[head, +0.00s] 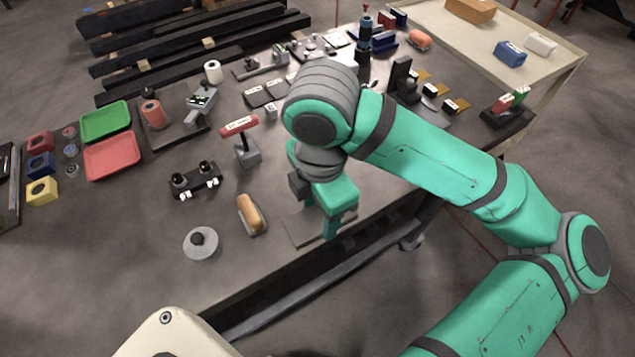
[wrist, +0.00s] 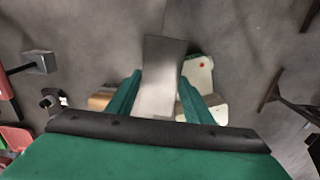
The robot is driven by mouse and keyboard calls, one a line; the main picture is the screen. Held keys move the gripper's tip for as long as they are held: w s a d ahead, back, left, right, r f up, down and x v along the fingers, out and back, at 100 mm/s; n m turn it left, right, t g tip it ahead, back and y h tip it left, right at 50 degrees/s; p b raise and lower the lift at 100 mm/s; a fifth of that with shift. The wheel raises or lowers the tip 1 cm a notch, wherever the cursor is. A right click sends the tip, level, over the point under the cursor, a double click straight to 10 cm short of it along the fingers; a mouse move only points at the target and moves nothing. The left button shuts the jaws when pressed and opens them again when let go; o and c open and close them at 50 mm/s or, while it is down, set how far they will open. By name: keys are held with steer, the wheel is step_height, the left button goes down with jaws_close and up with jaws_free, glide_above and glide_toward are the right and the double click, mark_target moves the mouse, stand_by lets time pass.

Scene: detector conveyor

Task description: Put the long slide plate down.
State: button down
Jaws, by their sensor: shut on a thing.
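The long slide plate (wrist: 163,70) is a flat grey strip in the wrist view. It sits between the two fingers of my gripper (wrist: 160,98) and reaches out past them. My gripper is shut on it. In the head view my gripper (head: 334,228) points down near the front edge of the table, and the plate (head: 303,229) shows as a thin, flat grey-brown piece beside the fingers. Its near end is hidden by the fingers. I cannot tell whether it touches the table or hangs just above it.
The grey table (head: 240,275) has bare room along its front left. A red-topped stand (head: 245,143) and a dark fixture (head: 196,181) are farther back.

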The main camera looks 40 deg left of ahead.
steer(key=shift+a+r, duration=0.2)
steer(key=shift+r, duration=0.15)
steer(key=shift+w+a, duration=0.1)
steer(key=shift+a, duration=0.1)
steer(key=w+a+f, duration=0.2)
steer(key=w, duration=0.1)
steer(key=w+a+f, duration=0.5)
steer(key=a, duration=0.1)
steer(key=shift+w+a+f, duration=0.1)
steer(key=shift+w+f, duration=0.2)
steer(key=shift+w, duration=0.1)
steer(key=shift+w+a+f, duration=0.2)
steer(key=shift+w+f, duration=0.15)
steer(key=shift+f, duration=0.15)
steer(key=shift+w+a+f, duration=0.15)
steer(key=shift+w+f, duration=0.15)
steer(key=shift+f, duration=0.15)
steer(key=shift+a+f, duration=0.1)
steer(key=shift+f, duration=1.45)
steer(key=shift+f, duration=0.15)
steer(key=c, duration=0.9)
jaws_free()
